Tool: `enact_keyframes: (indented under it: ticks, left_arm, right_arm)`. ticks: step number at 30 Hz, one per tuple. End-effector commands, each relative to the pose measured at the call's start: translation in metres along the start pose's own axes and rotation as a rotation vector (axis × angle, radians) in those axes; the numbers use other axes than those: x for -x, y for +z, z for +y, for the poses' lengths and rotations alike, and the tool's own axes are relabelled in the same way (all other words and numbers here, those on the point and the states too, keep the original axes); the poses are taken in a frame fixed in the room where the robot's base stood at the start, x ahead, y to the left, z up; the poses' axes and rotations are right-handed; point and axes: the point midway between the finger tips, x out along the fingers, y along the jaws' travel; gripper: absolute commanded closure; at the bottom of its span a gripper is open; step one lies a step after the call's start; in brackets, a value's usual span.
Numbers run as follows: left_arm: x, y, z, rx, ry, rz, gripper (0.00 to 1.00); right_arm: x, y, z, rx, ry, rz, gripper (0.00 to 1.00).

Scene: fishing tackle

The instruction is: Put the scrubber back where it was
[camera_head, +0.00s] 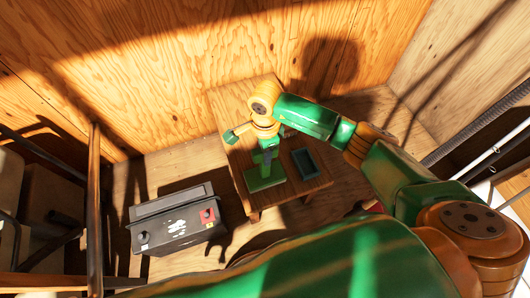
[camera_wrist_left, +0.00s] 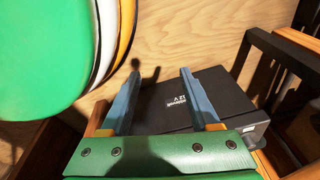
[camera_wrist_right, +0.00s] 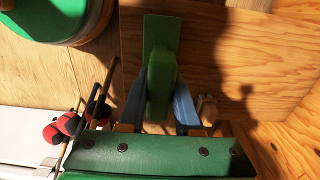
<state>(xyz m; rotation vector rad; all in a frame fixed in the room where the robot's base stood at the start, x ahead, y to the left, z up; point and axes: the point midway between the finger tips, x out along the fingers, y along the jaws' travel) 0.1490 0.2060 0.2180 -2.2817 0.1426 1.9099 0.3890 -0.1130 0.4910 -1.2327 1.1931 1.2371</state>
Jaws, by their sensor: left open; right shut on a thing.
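The green scrubber shows in the head view (camera_head: 265,179) at the front left of a small wooden table (camera_head: 312,184). In the right wrist view the scrubber (camera_wrist_right: 161,32) has a flat green plate and a thicker green part between the fingers. My right gripper (camera_wrist_right: 161,82) is shut on that thicker part; in the head view the gripper (camera_head: 262,156) points down over the table. I cannot tell whether the scrubber touches the tabletop. My left gripper (camera_wrist_left: 158,72) is open and empty, seen only in the left wrist view.
A dark blue tray (camera_head: 306,163) lies on the table right of the scrubber. A black battery (camera_head: 176,230) stands on the floor to the left; it also shows beyond my left fingers (camera_wrist_left: 236,92). Red-and-black handled items (camera_wrist_right: 62,127) stand left of my right gripper.

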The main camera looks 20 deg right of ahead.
Motion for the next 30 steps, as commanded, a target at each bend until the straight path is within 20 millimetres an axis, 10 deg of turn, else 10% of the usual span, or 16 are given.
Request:
enact_keyframes:
  ticks: [6,7,10,20,30]
  left_arm:
    - [-0.002,-0.002,0.001,0.0,0.001,0.0,0.38]
    - [-0.001,-0.002,0.001,0.0,0.002,0.001,0.38]
    - [-0.001,-0.002,0.001,0.001,0.002,-0.001,0.38]
    - [0.004,-0.002,0.0,0.001,0.001,0.002,0.38]
    - [0.015,0.021,-0.014,-0.003,-0.019,-0.009,0.38]
  right_arm:
    - [-0.002,0.0,0.0,0.0,-0.002,0.0,1.0]
    - [-0.002,0.0,0.0,0.0,-0.001,0.0,0.62]
    - [-0.001,0.0,0.0,0.0,-0.001,0.0,0.38]
    - [0.004,0.0,0.0,-0.001,-0.001,0.0,0.38]
    - [0.093,0.0,-0.001,0.0,-0.006,0.0,0.38]
